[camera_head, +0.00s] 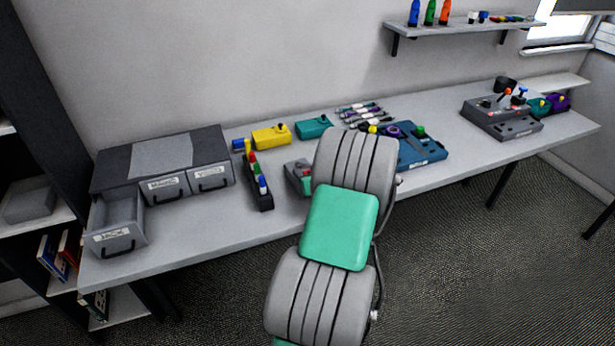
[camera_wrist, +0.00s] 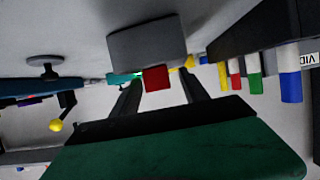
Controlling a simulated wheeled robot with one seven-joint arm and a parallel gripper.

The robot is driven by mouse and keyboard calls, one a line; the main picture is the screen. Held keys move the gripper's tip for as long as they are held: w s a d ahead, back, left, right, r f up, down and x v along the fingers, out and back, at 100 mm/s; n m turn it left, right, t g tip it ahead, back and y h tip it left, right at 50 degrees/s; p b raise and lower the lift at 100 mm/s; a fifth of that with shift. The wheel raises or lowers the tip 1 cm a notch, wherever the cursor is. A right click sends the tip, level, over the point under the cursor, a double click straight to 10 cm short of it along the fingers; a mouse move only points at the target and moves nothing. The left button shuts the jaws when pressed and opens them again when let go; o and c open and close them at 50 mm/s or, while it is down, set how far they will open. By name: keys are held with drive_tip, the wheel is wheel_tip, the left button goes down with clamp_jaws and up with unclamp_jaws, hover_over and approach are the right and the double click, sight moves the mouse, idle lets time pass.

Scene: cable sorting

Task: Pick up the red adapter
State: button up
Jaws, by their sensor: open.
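In the wrist view, a red block (camera_wrist: 156,79) shows between my two fingers, beside a grey box (camera_wrist: 147,43). My gripper (camera_wrist: 160,82) is open, its dark fingers apart on either side of the block in the picture; contact cannot be told. A second red piece (camera_wrist: 235,75) stands in a row with yellow, green and blue-and-white ones at the right. In the head view, this row sits in a dark rack (camera_head: 262,200), with its red piece (camera_head: 252,158). The grey box (camera_head: 292,178) is partly hidden by my arm, which also hides my gripper there.
A drawer unit (camera_head: 165,160) with an open left drawer (camera_head: 116,235) stands left of the rack. Yellow (camera_head: 271,136) and teal (camera_head: 313,127) boxes lie behind. A blue device (camera_head: 422,152) is right of my arm. The desk (camera_head: 210,240) is clear along its front left.

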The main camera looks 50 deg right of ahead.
clamp_jaws()
idle(0.5)
